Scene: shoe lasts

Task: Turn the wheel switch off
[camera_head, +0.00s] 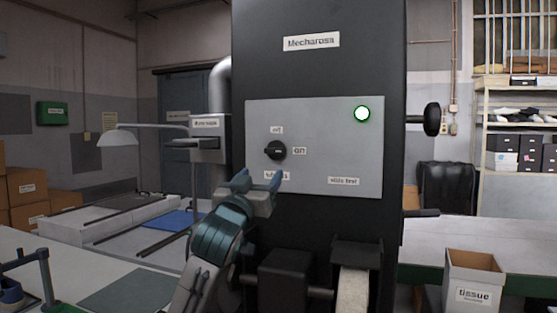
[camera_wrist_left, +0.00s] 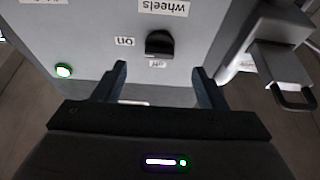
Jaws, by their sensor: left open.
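The wheel switch is a round black knob (camera_head: 275,150) on the grey panel (camera_head: 335,150) of a tall black machine. An "off" label sits above it, an "on" label to its right, and a "wheels" label below, partly covered by my gripper. The knob's ridge appears to lie sideways, toward "on". My left gripper (camera_head: 259,178) is open and empty, just below the knob and in front of the panel. In the left wrist view, upside down, the knob (camera_wrist_left: 160,43) is ahead between the two fingers (camera_wrist_left: 158,68), apart from them. My right gripper is out of view.
A green lamp (camera_head: 362,113) glows at the panel's upper right. A black side knob (camera_head: 431,119) sticks out from the machine's right. Below are dark housings and a pale wheel (camera_head: 352,290). A grey box (camera_head: 207,125) stands left of the machine. A tissue bin (camera_head: 474,282) is at lower right.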

